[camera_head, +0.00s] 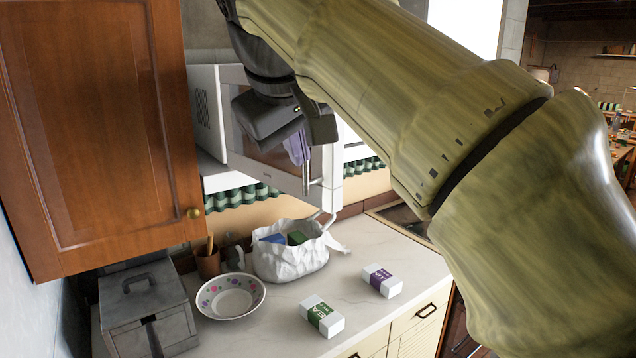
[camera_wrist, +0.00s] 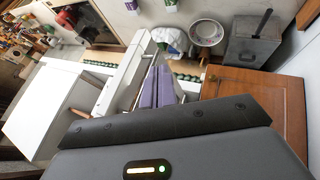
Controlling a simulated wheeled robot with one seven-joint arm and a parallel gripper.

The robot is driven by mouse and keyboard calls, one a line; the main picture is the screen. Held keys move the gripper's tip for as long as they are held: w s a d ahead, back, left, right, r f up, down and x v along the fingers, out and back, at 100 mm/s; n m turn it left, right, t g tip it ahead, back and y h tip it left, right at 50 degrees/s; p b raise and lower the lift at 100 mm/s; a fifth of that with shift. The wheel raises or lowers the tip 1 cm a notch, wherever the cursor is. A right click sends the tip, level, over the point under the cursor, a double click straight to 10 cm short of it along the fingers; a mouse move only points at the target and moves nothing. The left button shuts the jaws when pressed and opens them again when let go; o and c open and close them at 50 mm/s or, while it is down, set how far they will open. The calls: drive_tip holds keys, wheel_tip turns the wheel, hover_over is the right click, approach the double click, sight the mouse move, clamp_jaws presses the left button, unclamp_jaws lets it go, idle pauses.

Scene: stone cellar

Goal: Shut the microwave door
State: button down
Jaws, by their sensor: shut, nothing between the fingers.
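The microwave (camera_head: 205,115) is a white box with a vented side, set above the counter beside the wooden wall cabinet. Its door (camera_head: 265,172) has a dark window and a metal bar handle (camera_head: 307,168) near the right edge. My arm hides much of it, and I cannot tell how far the door stands open. My gripper (camera_head: 298,150) has purple fingers, shut and empty, in front of the door just left of the handle. In the wrist view the purple fingers (camera_wrist: 157,88) are together beside the handle; contact is unclear.
A brown wall cabinet (camera_head: 95,120) stands close on the left. The counter below holds a white bag (camera_head: 290,262), a bowl (camera_head: 231,310), a grey metal box (camera_head: 148,310) and two small packages. A white box-like unit (camera_wrist: 45,110) shows left in the wrist view.

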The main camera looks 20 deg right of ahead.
sight(323, 180)
drive_tip(key=shift+w+f, duration=0.1)
drive_tip(key=shift+f, duration=0.05)
drive_tip(key=x, duration=1)
drive_tip(key=shift+d, duration=0.1)
drive_tip(key=d, duration=0.1)
drive_tip(key=w+d+p, duration=0.1)
drive_tip(key=d, duration=0.1)
drive_tip(key=shift+w+p, duration=0.3)
drive_tip(key=shift+w+d, duration=0.1)
drive_tip(key=shift+d, duration=0.05)
drive_tip(key=shift+d, duration=0.1)
